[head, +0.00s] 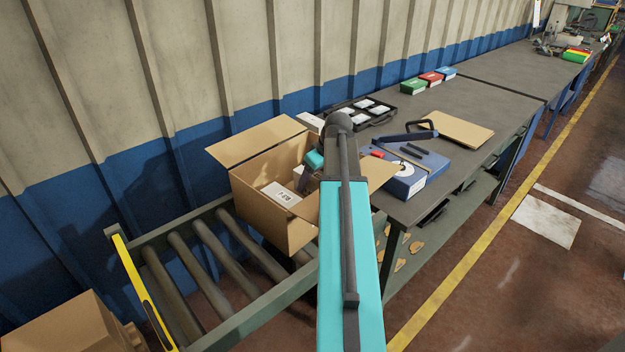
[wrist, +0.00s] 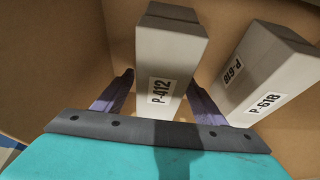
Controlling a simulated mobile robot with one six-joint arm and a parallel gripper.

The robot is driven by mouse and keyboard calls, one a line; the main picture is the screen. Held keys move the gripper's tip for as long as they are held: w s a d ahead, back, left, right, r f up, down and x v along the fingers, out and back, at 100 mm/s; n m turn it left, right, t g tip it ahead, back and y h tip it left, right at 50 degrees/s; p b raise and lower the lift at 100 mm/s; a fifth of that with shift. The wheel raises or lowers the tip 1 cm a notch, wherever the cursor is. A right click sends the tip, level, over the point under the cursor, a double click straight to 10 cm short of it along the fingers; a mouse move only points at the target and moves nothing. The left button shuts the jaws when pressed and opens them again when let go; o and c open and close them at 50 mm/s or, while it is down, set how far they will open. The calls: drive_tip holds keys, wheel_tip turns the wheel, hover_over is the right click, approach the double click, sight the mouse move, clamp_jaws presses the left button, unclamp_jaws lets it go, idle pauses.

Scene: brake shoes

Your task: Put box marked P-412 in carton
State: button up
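The box marked P-412 (wrist: 168,52) is a pale grey-white block with a black-on-white label. In the wrist view it stands between the two purple fingers of my gripper (wrist: 161,84), whose tips meet its sides, so my gripper looks shut on it. Its lower end is hidden behind the gripper body. The open brown carton (head: 262,210) stands on the roller conveyor. In the head view my gripper (head: 306,177) reaches into the carton, and the held box is mostly hidden there.
A box marked P-618 (wrist: 265,75) lies close to the right of the P-412 box, inside the carton. The carton flaps (head: 256,140) are spread open. A workbench (head: 455,165) on the right holds a blue box (head: 408,180) and a black case (head: 365,111).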

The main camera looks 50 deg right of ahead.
drive_tip(key=shift+s+f, duration=0.15)
drive_tip(key=shift+f, duration=0.2)
drive_tip(key=shift+v, duration=0.85)
drive_tip(key=b+v, duration=0.1)
drive_tip(key=v, duration=1.1)
drive_tip(key=shift+r, duration=0.4)
